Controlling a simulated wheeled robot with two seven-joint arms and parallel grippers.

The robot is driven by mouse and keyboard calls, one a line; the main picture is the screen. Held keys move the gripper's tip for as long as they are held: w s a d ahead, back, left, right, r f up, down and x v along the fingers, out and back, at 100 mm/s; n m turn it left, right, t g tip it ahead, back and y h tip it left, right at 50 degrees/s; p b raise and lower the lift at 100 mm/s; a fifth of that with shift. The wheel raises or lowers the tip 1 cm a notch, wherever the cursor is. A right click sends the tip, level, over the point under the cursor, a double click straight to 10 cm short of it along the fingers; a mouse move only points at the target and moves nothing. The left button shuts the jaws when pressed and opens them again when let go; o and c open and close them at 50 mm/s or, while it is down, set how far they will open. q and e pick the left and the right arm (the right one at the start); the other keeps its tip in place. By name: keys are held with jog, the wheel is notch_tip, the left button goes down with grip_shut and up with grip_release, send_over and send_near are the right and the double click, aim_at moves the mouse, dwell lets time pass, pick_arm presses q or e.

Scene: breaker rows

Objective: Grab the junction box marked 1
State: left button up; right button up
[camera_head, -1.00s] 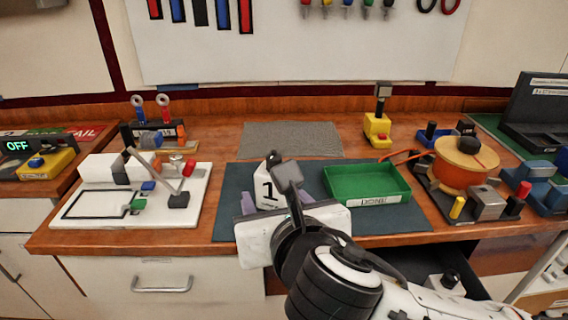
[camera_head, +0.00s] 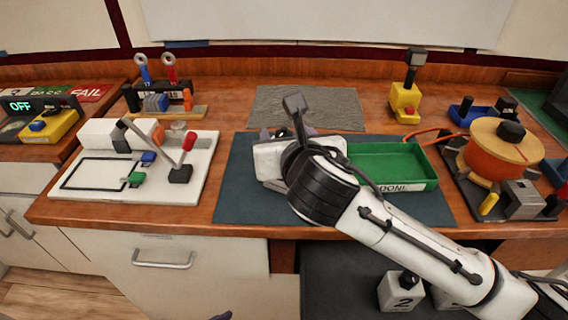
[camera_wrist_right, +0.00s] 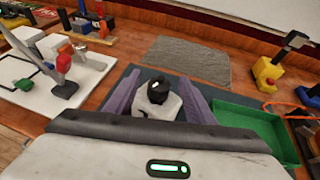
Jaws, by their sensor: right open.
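The junction box (camera_wrist_right: 160,104), white with a black knob on top, stands between the two purple fingers of my right gripper (camera_wrist_right: 160,82) in the right wrist view. The fingers are open on either side of it, and I cannot tell whether they touch it. Its number does not show now. In the head view my right gripper (camera_head: 285,134) is over the dark mat (camera_head: 245,195) and hides nearly all of the box. A purple tip at the bottom edge of the head view looks like part of my left gripper (camera_head: 222,315); its opening cannot be seen.
A green tray (camera_head: 390,165) labelled DONE is right of my right gripper on the mat. A white board with a lever (camera_head: 185,190) lies to the left. Below the table edge, an open drawer holds a box marked 2 (camera_head: 402,290) and another white box. A grey mat (camera_head: 340,110) is clear.

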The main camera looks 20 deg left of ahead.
jog(key=shift+x, duration=0.9)
grip_shut()
jog(key=shift+r, duration=0.1)
